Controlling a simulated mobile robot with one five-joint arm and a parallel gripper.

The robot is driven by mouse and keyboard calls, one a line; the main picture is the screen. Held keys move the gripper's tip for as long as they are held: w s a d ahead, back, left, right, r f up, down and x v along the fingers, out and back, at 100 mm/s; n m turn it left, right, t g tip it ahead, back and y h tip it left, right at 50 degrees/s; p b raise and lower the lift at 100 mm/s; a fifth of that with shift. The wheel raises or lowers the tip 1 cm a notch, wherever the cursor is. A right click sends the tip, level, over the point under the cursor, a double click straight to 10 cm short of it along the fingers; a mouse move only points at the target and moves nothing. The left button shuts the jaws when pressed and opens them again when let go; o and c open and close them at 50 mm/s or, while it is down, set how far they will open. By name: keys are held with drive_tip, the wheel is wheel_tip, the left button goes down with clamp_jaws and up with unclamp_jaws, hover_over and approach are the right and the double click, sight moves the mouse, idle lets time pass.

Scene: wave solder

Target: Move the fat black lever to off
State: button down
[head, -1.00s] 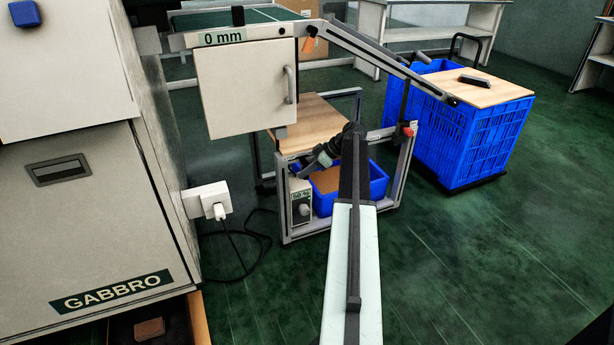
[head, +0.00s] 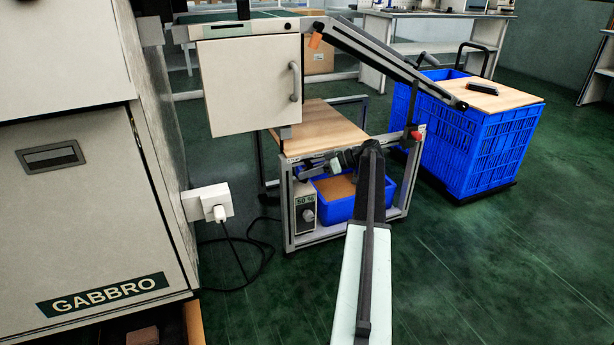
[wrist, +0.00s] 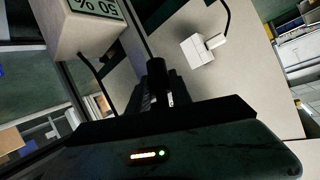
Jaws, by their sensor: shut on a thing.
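My gripper (head: 308,167) is at the front of the metal frame under the hinged white panel, just above the grey box marked 50 % (head: 305,208). In the wrist view a thick black upright piece (wrist: 157,72), which looks like the fat black lever, stands between my fingers. My gripper (wrist: 157,98) is shut on it. The fingers and the lever's lower part are dark and partly hidden by the gripper body. In the head view the lever cannot be told apart from my dark gripper. No off marking is readable.
The grey cabinet marked GABBRO (head: 105,292) stands at left, with a white socket and plug (head: 207,202) on its side. A blue bin (head: 345,207) sits inside the frame. A blue crate (head: 455,140) stands at right.

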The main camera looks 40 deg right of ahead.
drive_tip(key=c, duration=1.5)
unclamp_jaws()
drive_tip(key=shift+o, duration=0.2)
drive_tip(key=p+v, duration=0.3)
drive_tip(key=v, duration=0.4)
drive_tip(key=shift+s+d, duration=0.2)
drive_tip(key=shift+s, duration=0.05)
drive_tip(key=shift+r, duration=0.1)
